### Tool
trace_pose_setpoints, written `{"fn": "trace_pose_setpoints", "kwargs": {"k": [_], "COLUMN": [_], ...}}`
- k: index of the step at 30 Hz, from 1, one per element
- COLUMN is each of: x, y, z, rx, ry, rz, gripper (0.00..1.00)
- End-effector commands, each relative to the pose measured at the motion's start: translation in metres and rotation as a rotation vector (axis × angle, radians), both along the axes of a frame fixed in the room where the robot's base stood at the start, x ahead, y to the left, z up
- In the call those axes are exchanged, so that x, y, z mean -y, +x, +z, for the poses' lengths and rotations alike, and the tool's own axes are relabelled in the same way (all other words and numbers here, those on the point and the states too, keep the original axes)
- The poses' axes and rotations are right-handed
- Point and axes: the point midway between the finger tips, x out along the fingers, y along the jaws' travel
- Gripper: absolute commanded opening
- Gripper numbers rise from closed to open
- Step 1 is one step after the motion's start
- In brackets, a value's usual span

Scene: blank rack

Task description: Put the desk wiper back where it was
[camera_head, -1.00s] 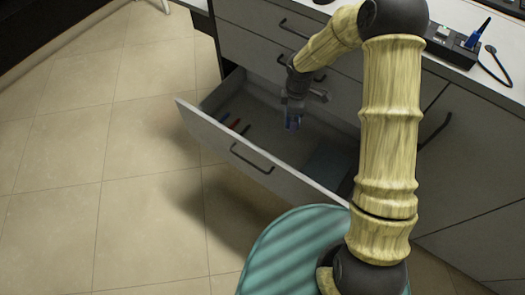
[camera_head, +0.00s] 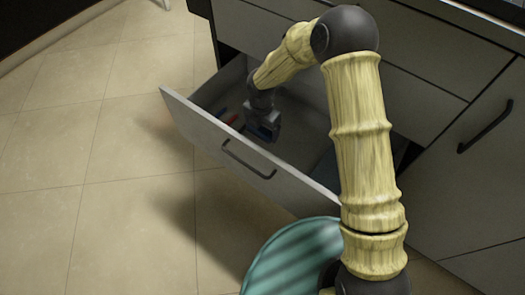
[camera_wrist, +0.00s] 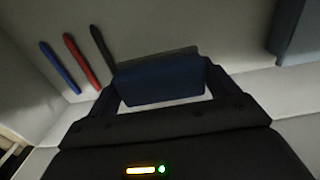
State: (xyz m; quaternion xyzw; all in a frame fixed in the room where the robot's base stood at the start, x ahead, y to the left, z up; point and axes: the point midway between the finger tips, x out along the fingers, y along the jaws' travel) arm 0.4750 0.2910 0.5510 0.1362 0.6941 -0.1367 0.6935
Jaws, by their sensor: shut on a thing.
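The desk wiper (camera_wrist: 162,84) is a dark blue block with a greyish strip along its far edge, seen in the wrist view. My gripper (camera_wrist: 164,92) is shut on it, one finger at each end. In the head view my gripper (camera_head: 264,130) is down inside the open drawer (camera_head: 222,142), and only a little blue of the wiper shows there. I cannot tell whether the wiper touches the drawer floor.
A blue pen (camera_wrist: 60,67), a red pen (camera_wrist: 82,61) and a black pen (camera_wrist: 102,44) lie left of the wiper. A dark blue-grey flat thing (camera_wrist: 293,30) lies to the right. Bare drawer floor shows between. The drawer front (camera_head: 240,160) stands near my gripper.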

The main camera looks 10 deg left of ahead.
Motion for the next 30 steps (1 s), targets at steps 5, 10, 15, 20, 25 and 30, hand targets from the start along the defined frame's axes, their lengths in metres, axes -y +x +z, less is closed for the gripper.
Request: {"fn": "trace_pose_setpoints", "kwargs": {"k": [5, 10, 15, 20, 25, 30], "x": [0.0, 0.0, 0.001, 0.0, 0.0, 0.0], "y": [0.0, 0.0, 0.0, 0.0, 0.0, 0.0], "z": [0.001, -0.009, -0.038, -0.05, -0.049, -0.055], "rx": [0.0, -0.001, -0.001, 0.0, 0.0, 0.0], "ry": [0.0, -0.001, -0.001, 0.0, 0.0, 0.0], "rz": [-0.002, -0.003, -0.004, -0.003, -0.004, -0.004], "gripper": [0.65, 0.65, 0.65, 0.65, 0.65, 0.65]}}
